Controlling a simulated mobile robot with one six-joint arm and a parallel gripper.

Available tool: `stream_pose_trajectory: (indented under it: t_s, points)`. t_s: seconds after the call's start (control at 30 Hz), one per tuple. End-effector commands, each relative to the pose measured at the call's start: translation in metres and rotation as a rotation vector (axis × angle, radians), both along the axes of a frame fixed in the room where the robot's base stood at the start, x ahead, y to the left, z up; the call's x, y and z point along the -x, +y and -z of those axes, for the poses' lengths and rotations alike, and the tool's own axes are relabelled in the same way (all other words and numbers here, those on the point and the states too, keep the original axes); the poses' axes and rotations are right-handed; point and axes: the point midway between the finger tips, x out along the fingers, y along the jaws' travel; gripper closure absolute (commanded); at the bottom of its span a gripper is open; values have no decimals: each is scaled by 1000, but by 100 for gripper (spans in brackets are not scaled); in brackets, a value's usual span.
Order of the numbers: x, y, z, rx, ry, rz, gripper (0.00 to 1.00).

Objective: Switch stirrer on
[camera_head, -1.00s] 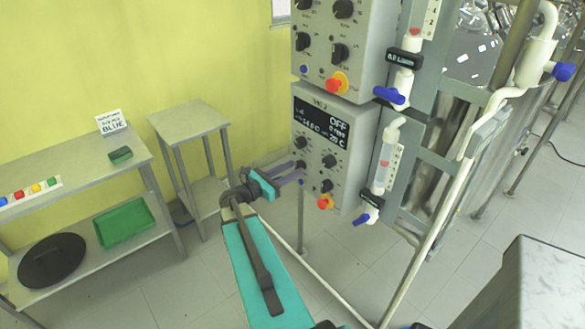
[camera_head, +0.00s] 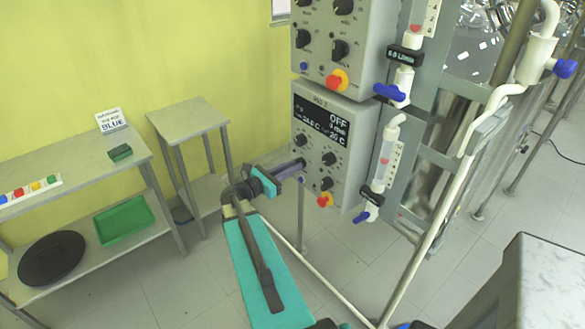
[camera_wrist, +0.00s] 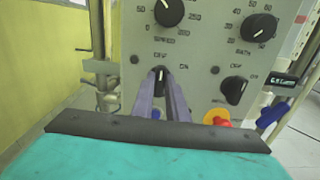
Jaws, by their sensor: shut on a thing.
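The lower control box (camera_head: 318,141) has a dark display (camera_head: 321,123) that reads OFF, with several black knobs below it. My gripper (camera_head: 300,164) reaches the box's left side. In the wrist view my gripper (camera_wrist: 163,82) is shut on the stirrer switch (camera_wrist: 159,74), a small black knob between OFF and ON marks. The fingers partly cover it, and its exact setting is hard to read. The speed knob (camera_wrist: 169,11) is directly above it. In the head view the fingers hide the switch.
A second switch (camera_wrist: 234,90) and a red emergency button (camera_wrist: 219,121) are to the right in the wrist view. Another control box (camera_head: 337,45) is above. A small table (camera_head: 190,116) and a bench (camera_head: 82,165) stand at the left. Flow meters (camera_head: 384,160) with blue valves are beside the box.

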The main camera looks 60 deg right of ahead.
Motion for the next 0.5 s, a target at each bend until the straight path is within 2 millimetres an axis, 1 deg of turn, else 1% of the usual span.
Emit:
stream_pose_trajectory:
  t_s: [0.27,0.5]
  points:
    - [2,1,4,30,-86,2,100]
    - [3,1,5,73,-218,2,100]
